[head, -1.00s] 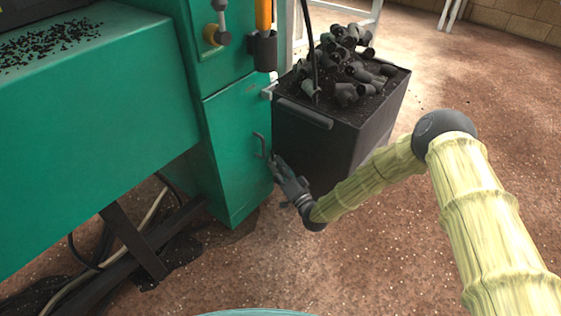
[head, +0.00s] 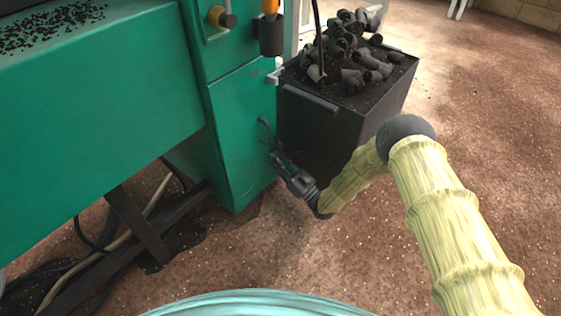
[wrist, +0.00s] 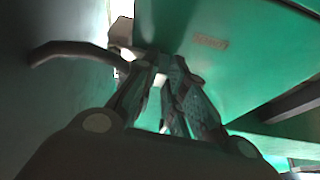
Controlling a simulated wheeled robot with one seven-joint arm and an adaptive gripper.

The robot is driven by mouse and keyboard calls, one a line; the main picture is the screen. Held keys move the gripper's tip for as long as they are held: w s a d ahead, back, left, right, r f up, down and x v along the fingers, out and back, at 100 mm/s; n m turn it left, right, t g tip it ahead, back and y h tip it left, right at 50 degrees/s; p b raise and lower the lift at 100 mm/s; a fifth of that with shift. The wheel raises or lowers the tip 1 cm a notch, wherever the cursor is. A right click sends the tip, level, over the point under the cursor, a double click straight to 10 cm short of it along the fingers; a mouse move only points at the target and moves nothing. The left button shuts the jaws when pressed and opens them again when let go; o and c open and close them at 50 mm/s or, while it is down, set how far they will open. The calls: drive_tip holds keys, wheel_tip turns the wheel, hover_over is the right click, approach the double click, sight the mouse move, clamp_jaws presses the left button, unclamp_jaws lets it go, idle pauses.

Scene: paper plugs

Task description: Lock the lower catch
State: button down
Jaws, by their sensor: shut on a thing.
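In the head view the catch is hidden behind my gripper.
A black bin (head: 330,125) heaped with dark pipe pieces (head: 350,50) stands close right of the cabinet. A pale upper catch (head: 274,75) sits at the door's top right. Dark struts (head: 140,230) and hoses lie lower left. The floor at right is open.

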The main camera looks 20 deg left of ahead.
drive_tip(key=shift+f+n+g, duration=0.25)
drive_tip(key=shift+n+g, duration=0.15)
drive_tip(key=shift+n, duration=0.2)
drive_tip(key=c, duration=1.5)
unclamp_jaws()
drive_tip(key=shift+t, duration=0.3)
drive_tip(key=v, duration=1.2)
